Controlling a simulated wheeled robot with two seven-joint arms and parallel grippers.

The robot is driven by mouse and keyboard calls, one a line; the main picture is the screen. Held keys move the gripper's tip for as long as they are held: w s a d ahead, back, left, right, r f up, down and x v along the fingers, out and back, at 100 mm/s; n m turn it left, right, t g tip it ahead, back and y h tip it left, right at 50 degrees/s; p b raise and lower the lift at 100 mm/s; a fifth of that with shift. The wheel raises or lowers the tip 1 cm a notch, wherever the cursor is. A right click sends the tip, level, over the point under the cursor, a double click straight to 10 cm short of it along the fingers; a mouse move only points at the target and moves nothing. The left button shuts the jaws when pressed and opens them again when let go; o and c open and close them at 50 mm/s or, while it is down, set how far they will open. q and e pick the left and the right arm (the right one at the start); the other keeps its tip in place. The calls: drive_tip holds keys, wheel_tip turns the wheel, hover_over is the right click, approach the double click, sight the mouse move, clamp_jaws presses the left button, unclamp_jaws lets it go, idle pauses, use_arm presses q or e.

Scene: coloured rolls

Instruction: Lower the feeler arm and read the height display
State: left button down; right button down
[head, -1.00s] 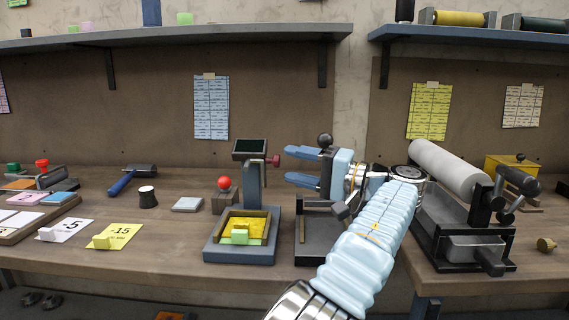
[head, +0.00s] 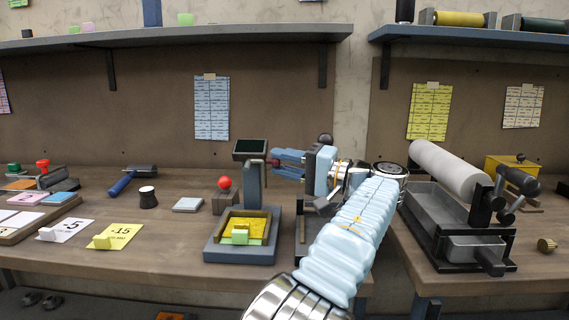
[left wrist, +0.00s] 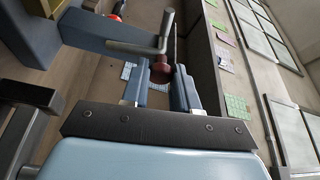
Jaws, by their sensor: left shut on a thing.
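The height gauge (head: 254,185) stands on the bench, with a blue-grey base, an upright column and a dark tilted display (head: 250,147) on top. I can read no figures on the display. A yellow sheet (head: 232,222) and a pale green block (head: 240,236) lie in its base. My left gripper (head: 275,163) reaches in from the right beside the column, its blue fingers shut on the dark red knob (left wrist: 161,70). The left wrist view shows this knob between the fingers, by a grey rod (left wrist: 135,47). The fingers mostly hide it in the head view. My right gripper is not in view.
A red-balled block (head: 225,192) and a grey-blue tile (head: 188,204) stand left of the gauge. Number cards (head: 114,235) lie farther left. A white roller machine (head: 450,170) stands on the right. A shelf (head: 180,36) runs above the bench.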

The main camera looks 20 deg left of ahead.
use_arm(q)
drive_tip(key=n+b, duration=0.1)
drive_tip(key=b, duration=0.1)
drive_tip(key=s+n+y+b, duration=0.1)
drive_tip(key=n+b, duration=0.1)
drive_tip(key=s+f+n+g+b, duration=0.1)
drive_tip(key=b, duration=0.1)
drive_tip(key=shift+d+f+n+y, duration=0.1)
drive_tip(key=shift+d+n+y, duration=0.2)
drive_tip(key=shift+d+y, duration=0.1)
drive_tip(key=c, duration=0.9)
unclamp_jaws()
drive_tip(key=shift+o, duration=0.2)
